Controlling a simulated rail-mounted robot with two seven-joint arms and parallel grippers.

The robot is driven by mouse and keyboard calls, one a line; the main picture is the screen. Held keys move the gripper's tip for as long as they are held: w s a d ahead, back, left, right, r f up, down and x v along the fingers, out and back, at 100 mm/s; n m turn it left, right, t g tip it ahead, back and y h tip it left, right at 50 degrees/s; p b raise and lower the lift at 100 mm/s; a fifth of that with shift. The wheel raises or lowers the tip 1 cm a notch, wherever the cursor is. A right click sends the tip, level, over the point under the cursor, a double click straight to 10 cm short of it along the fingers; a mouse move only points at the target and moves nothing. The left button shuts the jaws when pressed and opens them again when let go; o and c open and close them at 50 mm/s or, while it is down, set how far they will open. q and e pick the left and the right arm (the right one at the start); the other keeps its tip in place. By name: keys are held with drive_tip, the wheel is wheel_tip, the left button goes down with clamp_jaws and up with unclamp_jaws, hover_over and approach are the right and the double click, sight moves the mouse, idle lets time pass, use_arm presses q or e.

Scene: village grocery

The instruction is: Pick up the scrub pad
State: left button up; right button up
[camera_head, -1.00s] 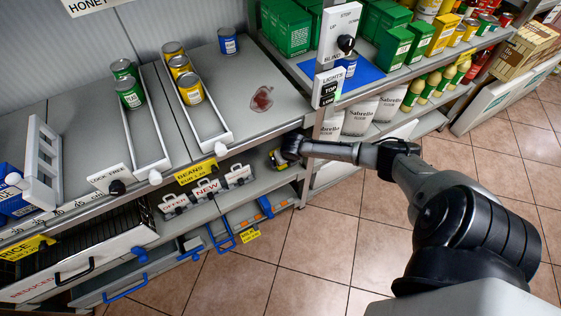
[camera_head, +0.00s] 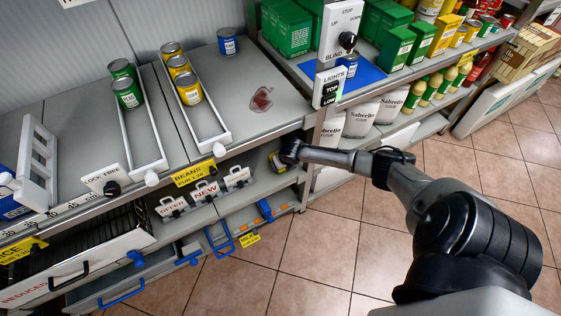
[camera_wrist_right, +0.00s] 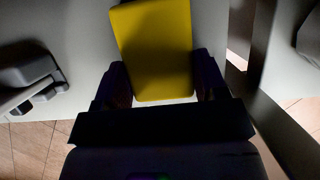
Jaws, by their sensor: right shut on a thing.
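The scrub pad, a yellow block, lies between the fingers of my right gripper (camera_wrist_right: 162,78) in the right wrist view; its broad yellow face (camera_wrist_right: 155,45) fills the gap. In the head view, my right gripper (camera_head: 284,158) reaches into the lower shelf below the counter, and the pad's yellow edge (camera_head: 277,163) shows beside it. The gripper is shut on the pad. The wrist housing partly hides the fingers, and I cannot tell whether the pad touches the shelf. My left gripper is not in view.
The counter edge and a post with the lights panel (camera_head: 327,88) stand close to my right arm. Small white labelled holders (camera_head: 206,192) stand on the lower shelf to the left. Flour bags (camera_head: 361,117) stand right of the post. The tiled floor is clear.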

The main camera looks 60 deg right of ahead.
drive_tip(key=shift+c, duration=1.3)
drive_tip(key=shift+s+a+r+p, duration=0.1)
drive_tip(key=shift+a+r+p, duration=0.1)
drive_tip(key=shift+r+p, duration=0.5)
drive_tip(key=r+p, duration=0.1)
drive_tip(key=r, duration=0.1)
drive_tip(key=r+p, duration=0.3)
drive_tip(key=r, duration=0.1)
drive_tip(key=shift+s+a, duration=0.15)
drive_tip(key=shift+a, duration=0.2)
drive_tip(key=s+a+p, duration=0.3)
drive_tip(key=a, duration=0.6)
drive_tip(key=s+a+p, duration=0.3)
drive_tip(key=a, duration=0.5)
drive_tip(key=shift+s+a+f, duration=0.2)
drive_tip(key=shift+a, duration=0.15)
